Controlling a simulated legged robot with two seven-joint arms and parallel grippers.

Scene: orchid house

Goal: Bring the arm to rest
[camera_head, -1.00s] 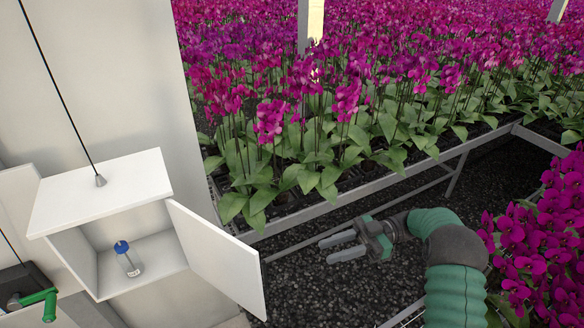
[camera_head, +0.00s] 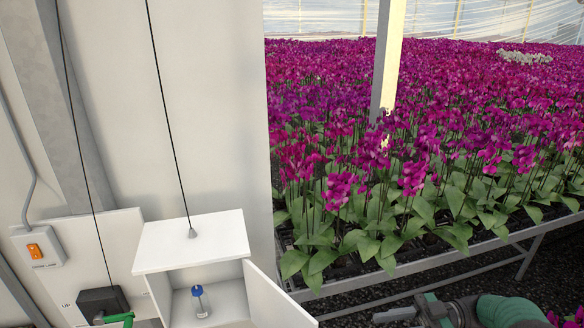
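My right arm comes in at the bottom right, green and dark grey. Its gripper (camera_head: 398,315) is at the lower edge of the head view, in front of the orchid bench. One grey finger shows, pointing left, and the other is cut off by the edge. The place beside the visible finger holds no second finger, so the gripper looks open. I see nothing held, though part of it is hidden.
A white open cabinet (camera_head: 190,243) holds a blue-capped bottle (camera_head: 201,302). Its open door (camera_head: 277,302) reaches toward my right gripper, with a gap between them. The metal bench edge (camera_head: 420,262) with pink orchids runs behind.

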